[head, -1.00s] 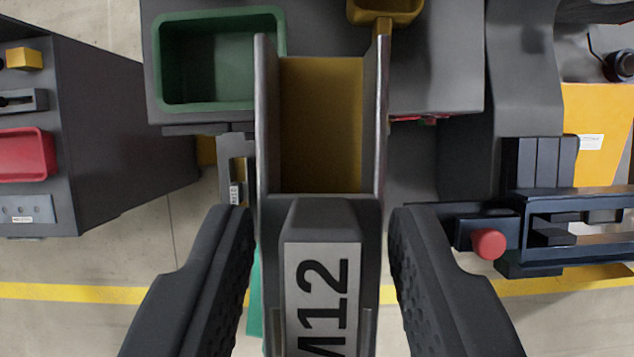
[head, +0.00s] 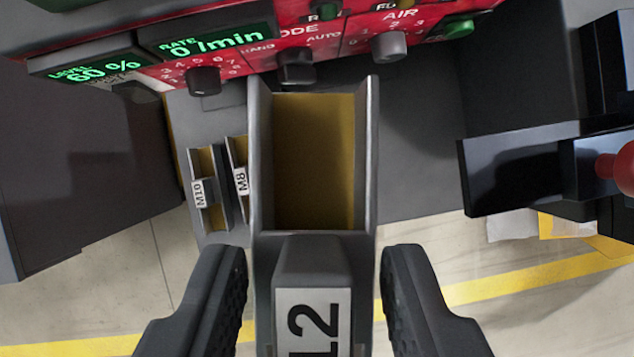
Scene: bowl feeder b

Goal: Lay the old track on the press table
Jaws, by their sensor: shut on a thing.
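The old track (head: 313,160) is a grey channel with a brownish-yellow floor and a dark handle block labelled with a partly cut-off "12"; the earlier frame shows "M12". My gripper (head: 314,262) is shut on the handle block, one black finger on each side. The track points away from me, toward the top of the head view, and is held up in the air. I cannot make out the press table for certain in this view.
A red control panel (head: 290,78) with knobs and green displays spans the top, close beyond the track's far end. Tracks marked M10 (head: 213,215) and M8 (head: 237,155) are at left. A dark fixture (head: 520,165) with a red knob (head: 627,166) stands at right.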

